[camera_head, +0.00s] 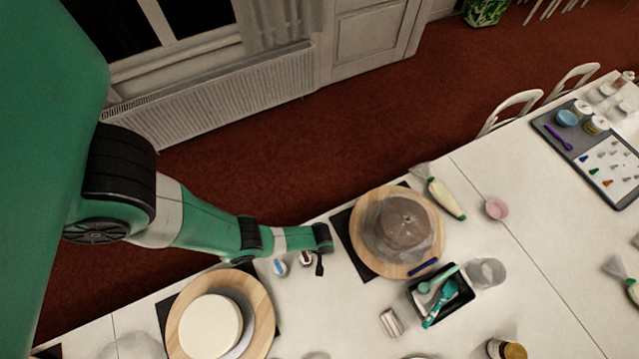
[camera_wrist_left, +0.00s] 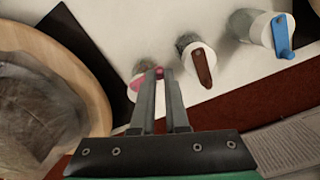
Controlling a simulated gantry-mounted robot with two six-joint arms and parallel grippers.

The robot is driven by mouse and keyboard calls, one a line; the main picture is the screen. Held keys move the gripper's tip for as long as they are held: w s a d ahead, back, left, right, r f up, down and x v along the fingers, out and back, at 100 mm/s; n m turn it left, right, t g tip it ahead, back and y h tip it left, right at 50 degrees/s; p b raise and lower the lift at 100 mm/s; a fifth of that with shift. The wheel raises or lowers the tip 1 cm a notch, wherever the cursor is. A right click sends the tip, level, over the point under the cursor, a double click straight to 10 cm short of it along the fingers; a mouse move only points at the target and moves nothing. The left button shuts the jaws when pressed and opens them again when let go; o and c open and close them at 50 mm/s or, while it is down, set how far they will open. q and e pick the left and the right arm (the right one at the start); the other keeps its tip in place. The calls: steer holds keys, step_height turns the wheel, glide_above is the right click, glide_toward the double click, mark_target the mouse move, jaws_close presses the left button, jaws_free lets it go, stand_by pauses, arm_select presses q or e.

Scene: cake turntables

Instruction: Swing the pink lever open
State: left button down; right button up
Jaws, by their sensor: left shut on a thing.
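The pink lever (camera_wrist_left: 137,83) sits on a small white round fixture in the left wrist view. The fingers of my left gripper (camera_wrist_left: 160,75) are shut on its end, and they hide part of it. In the head view my left gripper (camera_head: 319,268) is low over the white table, between two turntables, and the pink lever is hidden there. My right gripper is not in view.
A brown lever (camera_wrist_left: 201,67) and a blue lever (camera_wrist_left: 283,36) are on similar fixtures beside the pink one. A wooden turntable (camera_head: 437,222) with a covered brown cake is to the right. Another turntable (camera_head: 262,325) with a white cake is at lower left.

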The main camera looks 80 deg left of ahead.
arm_select(q)
steer(key=shift+w+d+n, duration=0.1)
steer(key=shift+d+n, duration=0.1)
steer(key=shift+n, duration=0.3)
steer(key=c, duration=0.9)
jaws_free()
steer(key=shift+r, duration=0.1)
